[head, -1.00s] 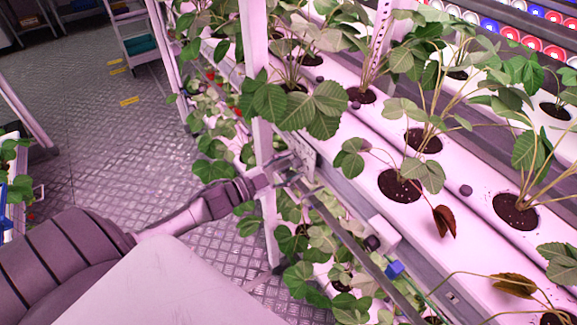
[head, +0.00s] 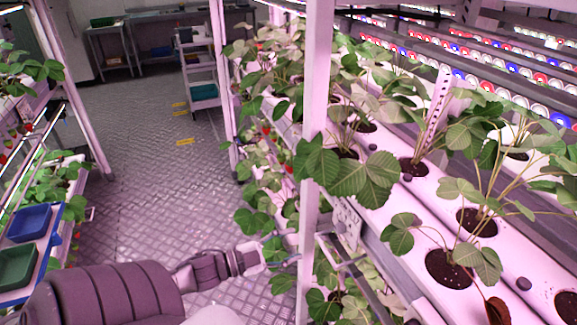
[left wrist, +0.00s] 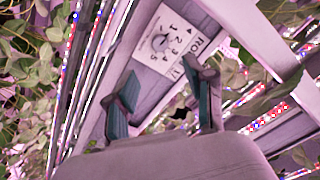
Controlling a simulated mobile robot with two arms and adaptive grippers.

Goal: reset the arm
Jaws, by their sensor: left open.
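My left arm comes in from the lower left in the head view. My left gripper (head: 284,258) is by the white upright post (head: 312,130) of the berry rack, low in the picture and partly lost among leaves. In the left wrist view my left gripper (left wrist: 163,98) has its two dark fingers apart with nothing between them. Beyond the fingers is a rack surface with a white numbered label (left wrist: 166,43). I cannot tell whether the gripper touches the post. My right gripper is not in view.
White grow channels (head: 405,215) with strawberry plants fill the right side. A second rack at left carries a blue tray (head: 27,222) and a green tray (head: 17,266). A shelved cart (head: 197,72) stands at the back. The metal floor aisle (head: 140,190) between is clear.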

